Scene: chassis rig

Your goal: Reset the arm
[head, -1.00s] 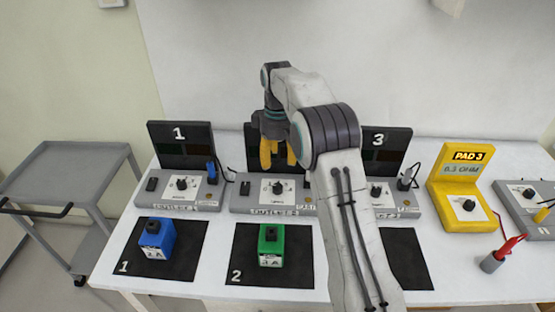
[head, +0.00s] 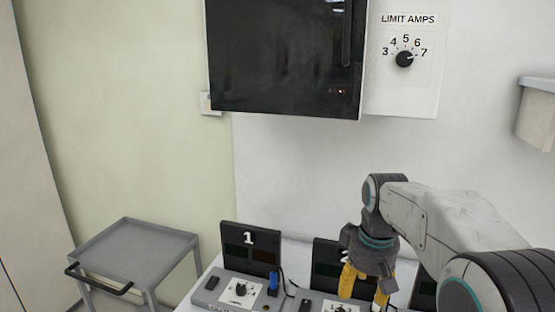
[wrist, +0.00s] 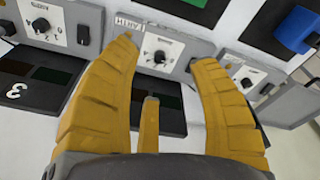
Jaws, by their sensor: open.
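My gripper (head: 366,283) has yellow fingers and hangs fingers-down from my arm in front of the second station in the head view. In the wrist view my gripper (wrist: 168,70) shows its yellow fingers spread apart with nothing between them. Beyond the fingertips lies the middle station's grey control box (wrist: 168,50) with its black knob. The fingers appear apart from it, though the exact gap is hard to tell.
Station 1's panel (head: 250,252) stands left of my gripper. A grey cart (head: 135,250) is at the far left. A dark-fronted wall cabinet (head: 285,55) and a limit amps dial (head: 404,59) hang above. A blue block (wrist: 297,28) shows at the wrist view's upper right.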

